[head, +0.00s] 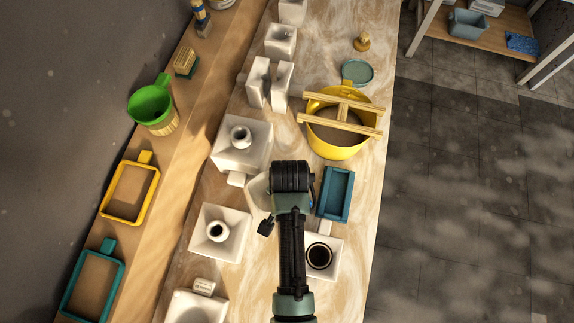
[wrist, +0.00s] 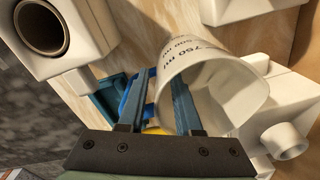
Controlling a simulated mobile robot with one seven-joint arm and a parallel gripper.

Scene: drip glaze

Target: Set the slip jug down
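The slip jug (wrist: 205,62) is a white beaker with printed ml marks, large at the upper middle of the wrist view, its open mouth facing the camera. In the head view only a pale part of it (head: 257,191) shows left of my gripper (head: 290,178), among the moulds. In the wrist view my gripper's fingers (wrist: 160,90) are close together at the jug's left side, by its rim and a bright blue piece that looks like its handle. They appear shut on the jug; the contact is partly hidden. I cannot tell the jug's height above the table.
White plaster moulds (head: 219,231) crowd the table's left and front, one (head: 319,257) with a dark filled opening. A blue-teal tray (head: 335,193) lies right of my gripper. A yellow bucket (head: 335,150) with a wooden rack stands behind.

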